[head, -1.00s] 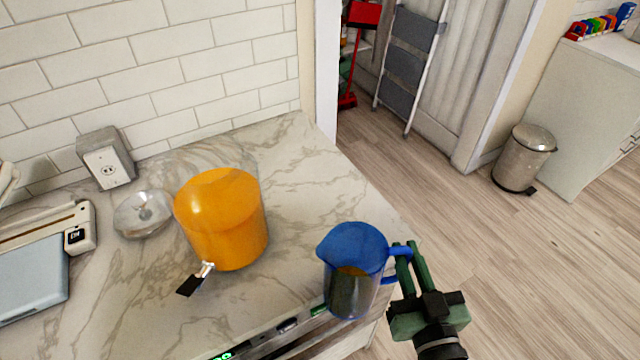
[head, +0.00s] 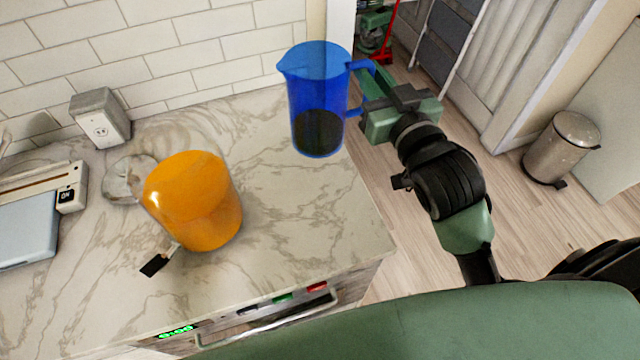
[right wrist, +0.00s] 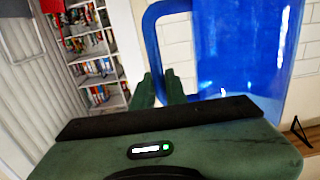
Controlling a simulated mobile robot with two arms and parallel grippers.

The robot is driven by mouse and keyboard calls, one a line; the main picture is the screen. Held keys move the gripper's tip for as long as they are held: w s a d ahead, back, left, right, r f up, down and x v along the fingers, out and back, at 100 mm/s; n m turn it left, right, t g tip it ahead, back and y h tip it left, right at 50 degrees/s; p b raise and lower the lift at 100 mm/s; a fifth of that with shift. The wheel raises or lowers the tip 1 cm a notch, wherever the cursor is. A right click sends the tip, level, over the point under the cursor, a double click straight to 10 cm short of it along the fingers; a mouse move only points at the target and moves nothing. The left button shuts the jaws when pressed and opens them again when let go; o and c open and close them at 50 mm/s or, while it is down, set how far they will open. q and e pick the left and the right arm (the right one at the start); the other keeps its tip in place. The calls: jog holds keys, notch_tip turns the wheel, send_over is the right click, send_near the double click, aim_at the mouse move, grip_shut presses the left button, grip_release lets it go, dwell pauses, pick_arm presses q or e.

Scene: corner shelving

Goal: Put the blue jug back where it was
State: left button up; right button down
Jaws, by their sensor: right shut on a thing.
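The blue jug (head: 316,95) is see-through, with something dark in its lower part. It is upright at the back right of the marble counter (head: 300,210); I cannot tell whether its base touches the top. My right gripper (head: 366,88) is shut on the jug's handle, on its right side. In the right wrist view the jug (right wrist: 240,50) fills the upper right, and the gripper's fingers (right wrist: 163,88) are at the handle. My left gripper is not in view.
An orange canister (head: 195,205) with a black tag stands on the counter, left of the jug. Behind it are a glass bowl (head: 125,180) and a grey outlet box (head: 100,118). A steel bin (head: 562,148) stands on the floor. The counter between canister and jug is clear.

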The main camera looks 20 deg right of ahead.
jog(key=shift+w+d+r, duration=0.1)
jog(key=shift+d+r, duration=0.05)
jog(key=shift+r, duration=0.05)
notch_tip(320, 180, down, 20)
jog(key=shift+r+b, duration=0.25)
jog(key=shift+b, duration=0.1)
jog(key=shift+d+f, duration=0.1)
jog(key=c, duration=1.6)
grip_release()
jog(key=shift+f, duration=0.1)
jog(key=shift+o, duration=0.8)
